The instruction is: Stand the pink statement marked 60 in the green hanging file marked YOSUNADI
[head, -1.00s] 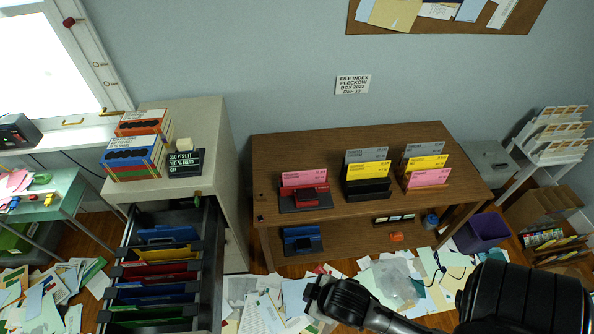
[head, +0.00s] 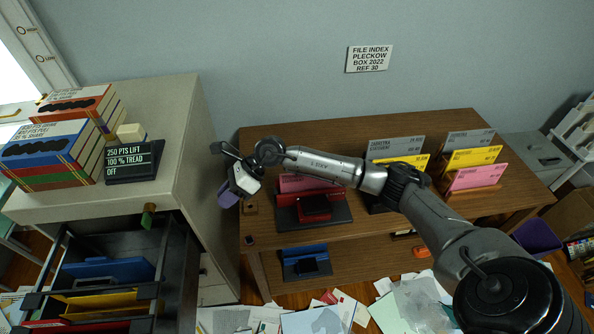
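One pink statement (head: 298,182) stands in the left holder on the brown desk, partly behind my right arm. Another pink statement (head: 478,177) stands at the front of the right holder. I cannot read a 60 on either. The open file drawer (head: 170,275) at lower left shows blue (head: 108,269), yellow (head: 100,300) and red hanging files; no green file or YOSUNADI label is in view. My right gripper (head: 232,170) hangs between the cabinet and the desk's left end, left of the pink statement. Its fingers are too unclear to tell open from shut. My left gripper is out of view.
My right arm crosses above the desk (head: 360,125) and hides part of the middle holder. Grey and yellow statements (head: 472,157) stand behind the right pink one. The cabinet top (head: 165,105) carries books (head: 55,150) and a black sign (head: 132,162). Papers litter the floor.

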